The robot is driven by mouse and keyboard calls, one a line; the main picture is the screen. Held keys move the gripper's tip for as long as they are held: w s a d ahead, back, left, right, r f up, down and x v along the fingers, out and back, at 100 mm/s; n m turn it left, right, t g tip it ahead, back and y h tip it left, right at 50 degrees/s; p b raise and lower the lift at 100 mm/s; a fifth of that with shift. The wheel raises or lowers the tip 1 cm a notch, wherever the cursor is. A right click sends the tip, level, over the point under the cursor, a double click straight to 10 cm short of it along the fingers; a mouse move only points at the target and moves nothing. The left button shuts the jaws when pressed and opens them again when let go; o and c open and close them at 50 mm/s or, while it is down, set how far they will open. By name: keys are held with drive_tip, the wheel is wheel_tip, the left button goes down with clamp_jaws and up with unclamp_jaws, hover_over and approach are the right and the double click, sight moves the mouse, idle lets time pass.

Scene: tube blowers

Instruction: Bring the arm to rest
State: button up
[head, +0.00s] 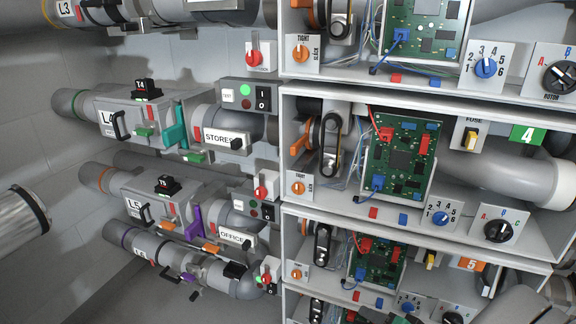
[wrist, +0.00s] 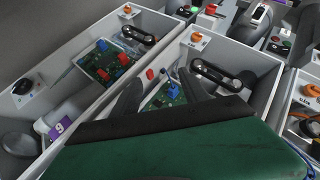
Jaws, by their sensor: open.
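My gripper (wrist: 163,88) shows in the wrist view as two dark grey fingers spread apart. Nothing is held between them. Beyond the fingers lies an open grey bay with a green circuit board (wrist: 160,100) that carries a blue connector (wrist: 173,88). I cannot tell how far the fingertips are from the board. The fingers partly cover the board.
In the head view, stacked open bays hold circuit boards (head: 398,157), knobs and black levers (head: 330,145). Labelled tube units, STORES (head: 219,137) and OFFICE (head: 232,238), stand to the left. Bare grey wall (head: 40,130) lies at far left. A wide dark green surface (wrist: 190,150) fills the wrist view's bottom.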

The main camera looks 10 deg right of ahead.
drive_tip(key=a+r+n+g+h+p, duration=0.1)
drive_tip(key=a+r+p, duration=0.4)
drive_tip(key=r, duration=0.6)
drive_tip(key=s+a+r+n+g+h+p, duration=0.1)
drive_tip(key=a+r+n+g+p, duration=0.3)
drive_tip(key=r+p, duration=0.5)
drive_tip(key=s+a+r+n+g+p, duration=0.1)
drive_tip(key=a+r+p, duration=0.5)
drive_tip(key=r, duration=0.8)
drive_tip(key=n+g+p, duration=0.1)
drive_tip(key=n, duration=0.1)
drive_tip(key=shift+s+a+r+n+g+h+p, duration=0.2)
drive_tip(key=shift+a+r+n+g+h+p, duration=0.1)
drive_tip(key=shift+a+r+h+p, duration=0.1)
